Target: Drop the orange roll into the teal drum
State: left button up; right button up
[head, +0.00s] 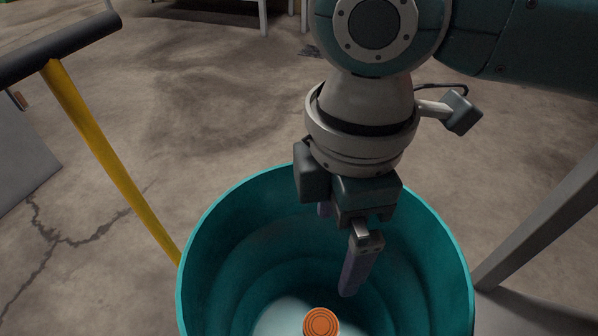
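The teal drum (214,240) stands open-topped at the bottom middle of the head view, its front edge cut off by the frame. The orange roll (321,322) shows inside the drum's opening, in front of the pale drum bottom, with its round ringed end facing up. I cannot tell whether it touches the bottom. My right gripper (338,250) points down into the drum mouth, above and a little behind the roll. Its fingers are apart with nothing between them, and the far finger is partly hidden. My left gripper is out of view.
A yellow post with a black handle (108,165) leans close to the drum's left side. A grey leg (540,228) stands to the right of the drum. A grey panel (22,155) is at the far left. The cracked concrete floor (200,110) behind is mostly clear.

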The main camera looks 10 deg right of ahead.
notch_tip(320, 180, up, 10)
jog(key=p, duration=0.5)
